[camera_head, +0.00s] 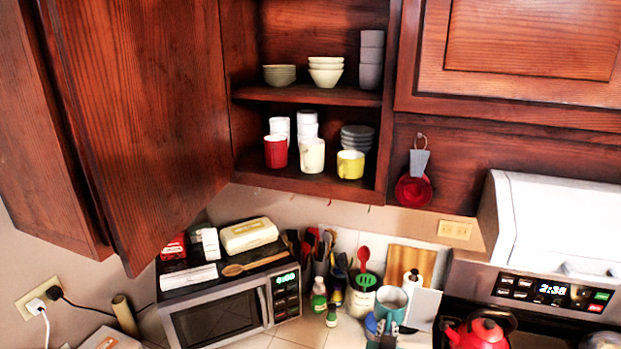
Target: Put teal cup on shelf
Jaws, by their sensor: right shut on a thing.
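The teal cup (391,303) is at the bottom of the head view, upright or nearly so, with its open rim facing up toward me. My right gripper (390,328) is at the cup, low in the picture, shut on it; the fingers are small and partly hidden. I cannot tell whether the cup still touches the counter. The open cabinet's lower shelf (262,172) holds a red mug (276,152), a white cup (312,155) and a yellow mug (350,164) along its front. My left gripper is not in view.
White cups and grey bowls (357,138) stand behind the mugs. The upper shelf (300,94) holds bowls and grey cups. An open cabinet door (140,120) hangs at left. A microwave (230,300), utensil holders and a red kettle (478,331) crowd the area below.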

